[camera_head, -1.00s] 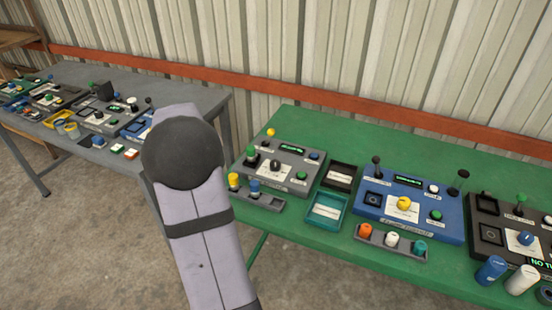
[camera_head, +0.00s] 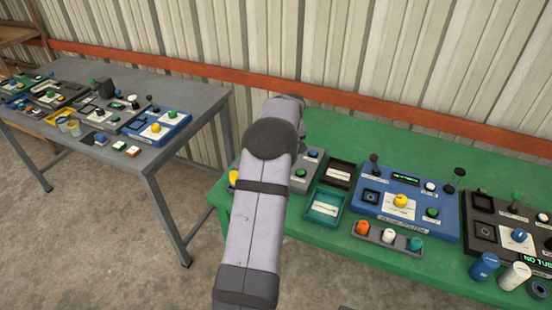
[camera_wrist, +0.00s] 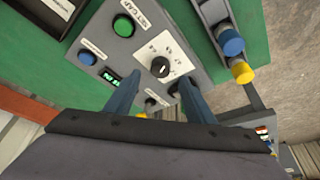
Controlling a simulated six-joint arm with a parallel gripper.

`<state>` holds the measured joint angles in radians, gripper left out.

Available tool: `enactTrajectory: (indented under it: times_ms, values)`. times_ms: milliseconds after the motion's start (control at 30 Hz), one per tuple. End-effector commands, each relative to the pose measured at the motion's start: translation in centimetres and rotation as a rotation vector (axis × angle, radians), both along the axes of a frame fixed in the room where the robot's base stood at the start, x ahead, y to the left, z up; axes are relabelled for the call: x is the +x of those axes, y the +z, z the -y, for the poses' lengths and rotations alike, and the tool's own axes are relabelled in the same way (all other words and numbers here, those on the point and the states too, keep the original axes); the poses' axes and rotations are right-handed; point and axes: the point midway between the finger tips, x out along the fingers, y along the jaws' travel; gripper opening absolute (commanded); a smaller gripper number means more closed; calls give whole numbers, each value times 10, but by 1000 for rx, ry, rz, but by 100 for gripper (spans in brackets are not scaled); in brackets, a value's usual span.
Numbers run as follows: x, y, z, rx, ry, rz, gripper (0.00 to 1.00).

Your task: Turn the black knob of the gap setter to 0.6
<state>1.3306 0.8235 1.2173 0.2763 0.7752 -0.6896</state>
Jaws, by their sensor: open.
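The gap setter (camera_wrist: 178,38) is a grey panel with a "SET GAP" label, seen close up in the wrist view. Its black knob (camera_wrist: 160,67) with a pale pointer mark sits on a white dial plate; the numbers are too small to read. In the head view my arm covers most of the gap setter, leaving its right edge (camera_head: 312,163) showing. My gripper (camera_wrist: 159,87) is open and empty, its two blue-grey fingers over the panel, one to each side of the knob's line. The knob lies just beyond the fingertips, apparently not held.
On the panel are a green button (camera_wrist: 123,25), a blue button (camera_wrist: 87,57) and a small green display (camera_wrist: 111,77). A holder with a blue cap (camera_wrist: 231,43) and a yellow cap (camera_wrist: 242,71) stands beside it. A blue panel (camera_head: 440,228) stands to the right.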

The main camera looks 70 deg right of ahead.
Motion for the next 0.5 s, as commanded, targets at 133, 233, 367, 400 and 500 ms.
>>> enactTrajectory:
  times_ms: [133,233,367,400,500]
  values:
    - [5,-16,4,3,2,-1,49]
    - [9,-28,7,3,2,-1,49]
    - [12,-39,11,2,2,0,49]
    - [13,-42,12,2,2,0,49]
    - [15,-48,14,1,1,0,49]
